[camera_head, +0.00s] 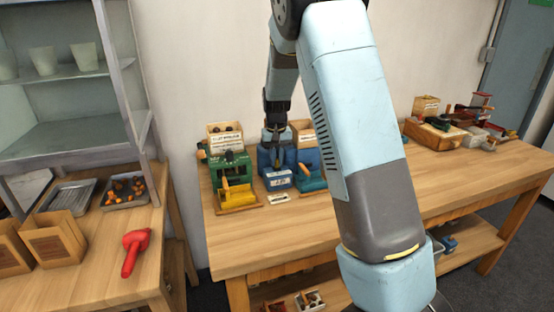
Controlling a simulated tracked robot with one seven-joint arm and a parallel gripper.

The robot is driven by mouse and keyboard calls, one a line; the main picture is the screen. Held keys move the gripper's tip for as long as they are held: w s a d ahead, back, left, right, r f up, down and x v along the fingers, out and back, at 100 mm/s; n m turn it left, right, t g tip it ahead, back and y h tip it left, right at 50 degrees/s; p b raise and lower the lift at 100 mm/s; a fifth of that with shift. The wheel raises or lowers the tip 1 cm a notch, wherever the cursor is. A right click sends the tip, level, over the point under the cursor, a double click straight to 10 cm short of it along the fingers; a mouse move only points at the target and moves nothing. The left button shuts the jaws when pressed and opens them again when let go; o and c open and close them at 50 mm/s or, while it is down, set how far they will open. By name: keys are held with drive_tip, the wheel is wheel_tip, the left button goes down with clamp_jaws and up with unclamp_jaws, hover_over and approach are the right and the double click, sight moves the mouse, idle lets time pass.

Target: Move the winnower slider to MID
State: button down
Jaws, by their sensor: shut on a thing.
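My gripper (277,158) points down over a blue machine (278,180) on the long wooden table. Its fingers are shut on a small part at the top of this machine. This looks to be the winnower slider, but it is mostly hidden by the fingers. The blue machine has pale labels on its front, too small to read, so the slider's position cannot be told. A green machine (230,170) with a yellow part stands just to the left. Another blue machine (310,172) with a teal part stands close on the right, partly behind my arm.
Wooden boxes (225,134) stand behind the machines. My arm hides the table's middle. More boxes and tools (440,130) lie at the right end. The table front (270,235) is clear.

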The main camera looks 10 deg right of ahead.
drive_tip(key=c, duration=1.1)
unclamp_jaws()
drive_tip(key=shift+r, duration=0.15)
wheel_tip(320, 180, up, 13)
drive_tip(key=shift+r, duration=0.2)
